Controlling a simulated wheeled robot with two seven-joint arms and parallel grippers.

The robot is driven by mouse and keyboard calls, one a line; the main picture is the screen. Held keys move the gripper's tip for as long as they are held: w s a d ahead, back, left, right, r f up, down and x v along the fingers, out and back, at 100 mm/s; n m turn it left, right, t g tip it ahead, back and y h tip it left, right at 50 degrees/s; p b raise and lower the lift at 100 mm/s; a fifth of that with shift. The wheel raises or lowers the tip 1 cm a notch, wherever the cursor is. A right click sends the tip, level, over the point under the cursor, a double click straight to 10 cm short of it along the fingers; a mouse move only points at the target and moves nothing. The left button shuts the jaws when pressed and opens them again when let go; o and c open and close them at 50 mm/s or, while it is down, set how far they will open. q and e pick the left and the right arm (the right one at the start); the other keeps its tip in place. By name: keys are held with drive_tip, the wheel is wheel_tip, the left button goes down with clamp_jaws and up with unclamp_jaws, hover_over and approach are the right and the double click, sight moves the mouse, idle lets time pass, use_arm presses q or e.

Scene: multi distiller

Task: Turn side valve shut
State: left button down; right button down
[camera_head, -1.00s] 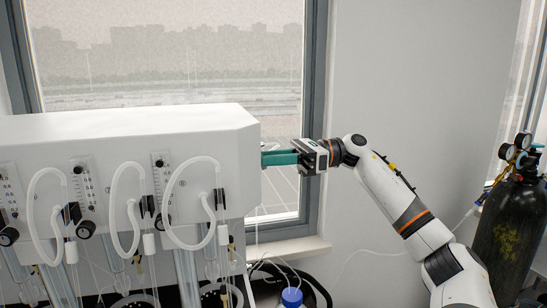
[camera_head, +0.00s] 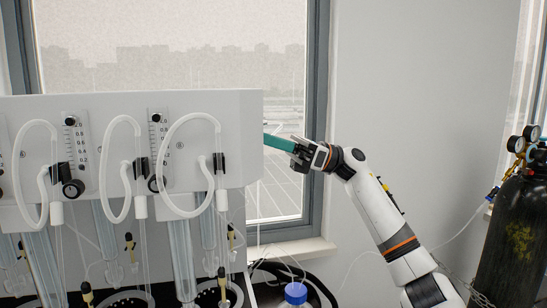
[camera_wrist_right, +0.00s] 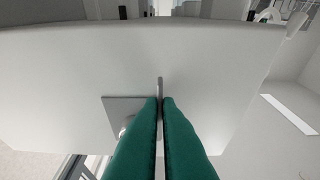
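The white distiller (camera_head: 225,125) fills the left of the head view. Its right side face carries the side valve, which is hidden from the head camera. In the right wrist view the valve shows as a thin grey lever (camera_wrist_right: 160,84) by a square metal plate (camera_wrist_right: 122,104) on the white side panel. My right gripper (camera_head: 267,139) reaches this side from the right, with its green fingers slanting up to the panel. In the right wrist view its fingers (camera_wrist_right: 161,100) are nearly together, with the lever between their tips. My left gripper is not in view.
White looped tubes (camera_head: 190,120), flow gauges and black knobs (camera_head: 73,188) cover the distiller's front. A blue-capped bottle (camera_head: 295,293) stands below my right arm. A black gas cylinder (camera_head: 508,235) stands at far right.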

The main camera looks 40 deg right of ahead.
drive_tip(key=shift+r, duration=0.1)
drive_tip(key=c, duration=1.6)
unclamp_jaws()
drive_tip(key=shift+c, duration=0.2)
drive_tip(key=b+v, duration=0.4)
drive_tip(key=v, duration=0.8)
drive_tip(key=shift+b, duration=0.3)
